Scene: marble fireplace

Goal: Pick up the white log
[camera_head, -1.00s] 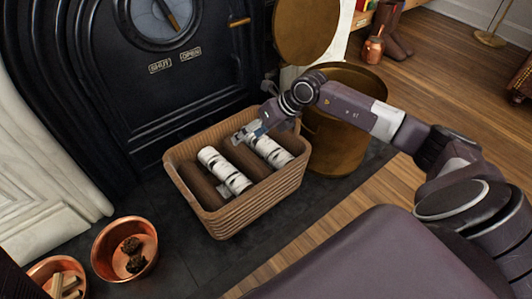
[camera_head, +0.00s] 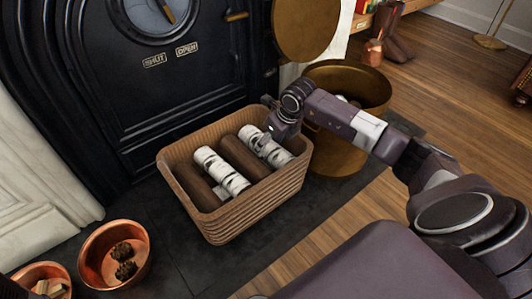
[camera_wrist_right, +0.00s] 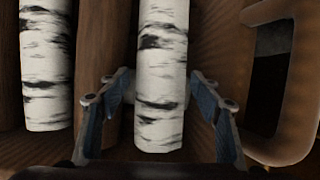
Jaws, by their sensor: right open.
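Two white birch logs lie in a woven basket (camera_head: 232,232), between brown logs (camera_head: 240,156). The left white log (camera_head: 222,171) shows whole, and also in the right wrist view (camera_wrist_right: 47,70). In the right wrist view my right gripper (camera_wrist_right: 160,92) is open, with one finger on each side of the right white log (camera_wrist_right: 161,75). A gap shows beside the log, so it is not clasped.
The basket's handle (camera_wrist_right: 300,135) is close on the right in the wrist view. A brass bucket (camera_head: 338,150) with its lid raised stands right of the basket. A black stove (camera_head: 150,110) is behind. Copper bowls (camera_head: 95,270) stand at the lower left.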

